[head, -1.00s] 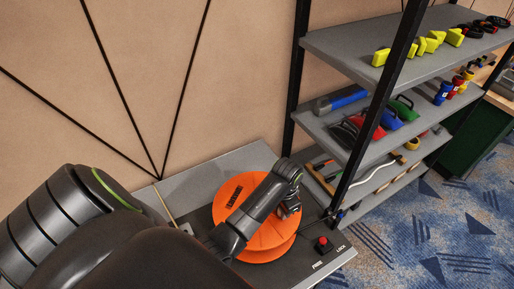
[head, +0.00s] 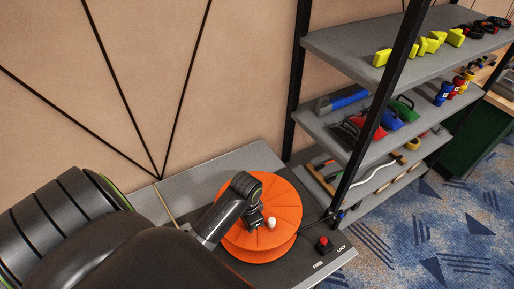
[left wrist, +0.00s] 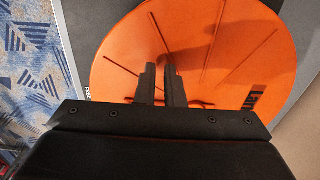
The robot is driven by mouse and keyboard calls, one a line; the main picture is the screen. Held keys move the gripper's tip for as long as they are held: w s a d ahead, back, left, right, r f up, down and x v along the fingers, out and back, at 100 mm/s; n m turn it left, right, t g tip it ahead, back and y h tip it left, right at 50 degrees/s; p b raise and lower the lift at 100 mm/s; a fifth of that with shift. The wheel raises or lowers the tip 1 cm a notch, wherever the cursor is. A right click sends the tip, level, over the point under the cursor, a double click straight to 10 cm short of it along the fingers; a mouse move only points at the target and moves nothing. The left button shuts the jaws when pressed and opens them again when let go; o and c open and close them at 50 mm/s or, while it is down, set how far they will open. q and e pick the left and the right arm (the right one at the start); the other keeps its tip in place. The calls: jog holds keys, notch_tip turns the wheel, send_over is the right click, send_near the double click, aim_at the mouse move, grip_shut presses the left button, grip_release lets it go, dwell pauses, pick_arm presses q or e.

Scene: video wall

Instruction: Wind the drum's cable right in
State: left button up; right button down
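The orange cable drum (head: 283,200) lies flat on a grey bench, with a white knob (head: 271,222) standing on its top. My left gripper (head: 257,220) points down at the drum's top, close beside the knob. The left wrist view shows its two dark fingers (left wrist: 161,72) a little apart over the drum (left wrist: 215,40), with nothing visible between them; the knob does not show there. A thin dark cable (head: 318,219) runs from the drum's right side towards the shelf post. My right gripper is not in view.
A red-topped switch (head: 323,243) stands on the bench front by the words FREE and LOCK. A shelf rack (head: 345,48) with yellow blocks, tools and cups stands right of the drum. My dark arm fills the lower left. Blue carpet (head: 440,235) is clear at the right.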

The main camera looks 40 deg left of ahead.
pick_arm(q)
jog(key=o, duration=0.5)
jog(key=shift+w+d, duration=0.15)
jog(key=shift+c, duration=0.2)
jog(key=o, duration=0.3)
jog(key=shift+o, duration=0.2)
jog(key=shift+r, duration=0.1)
notch_tip(320, 180, up, 7)
